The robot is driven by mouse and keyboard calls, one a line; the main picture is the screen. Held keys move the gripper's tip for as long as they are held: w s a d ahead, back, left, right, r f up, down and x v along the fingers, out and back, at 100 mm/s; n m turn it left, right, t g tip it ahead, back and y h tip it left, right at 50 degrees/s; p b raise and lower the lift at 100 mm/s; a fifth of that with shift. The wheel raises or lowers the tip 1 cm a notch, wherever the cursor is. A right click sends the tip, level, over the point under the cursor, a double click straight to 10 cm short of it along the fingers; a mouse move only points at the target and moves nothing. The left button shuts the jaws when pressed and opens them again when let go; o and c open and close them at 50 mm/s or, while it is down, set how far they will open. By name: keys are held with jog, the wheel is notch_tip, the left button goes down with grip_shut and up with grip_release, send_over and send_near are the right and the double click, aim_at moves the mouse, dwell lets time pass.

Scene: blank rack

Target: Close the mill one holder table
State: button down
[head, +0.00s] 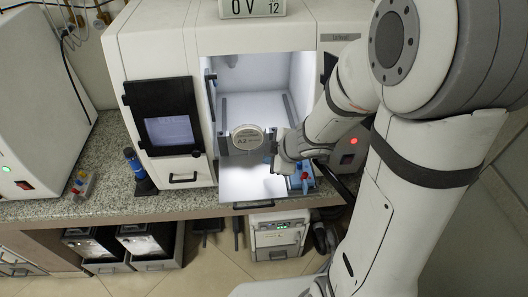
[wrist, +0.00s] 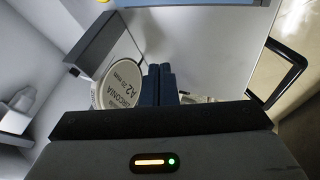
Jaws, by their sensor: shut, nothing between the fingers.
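The open mill (head: 165,50) stands in the middle of the head view, its chamber lit. The holder table (head: 250,183) is a pale plate reaching out of the chamber to the counter's front, with a dark handle (head: 253,205) at its front edge. A round white disc marked A2 (head: 247,138) sits in a grey holder above it. My gripper (head: 280,160) is just right of the disc, over the table. In the wrist view my gripper (wrist: 159,75) is shut and empty, its dark fingers beside the disc (wrist: 118,85); the table handle (wrist: 292,70) shows at right. Contact cannot be told.
A blue item (head: 300,177) lies at the table's right side, close to my gripper. Another white machine (head: 40,110) is at far left. Drawers and a device (head: 280,235) are below.

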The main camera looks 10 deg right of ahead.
aim_at(257, 152)
jog(key=b+x, duration=0.1)
jog(key=x, duration=0.1)
jog(key=shift+a+f, duration=0.1)
jog(key=shift+f, duration=0.3)
jog(key=shift+w+r+p, duration=0.1)
jog(key=shift+w+p, duration=0.6)
jog(key=shift+w, duration=1.5)
jog(key=shift+w, duration=0.1)
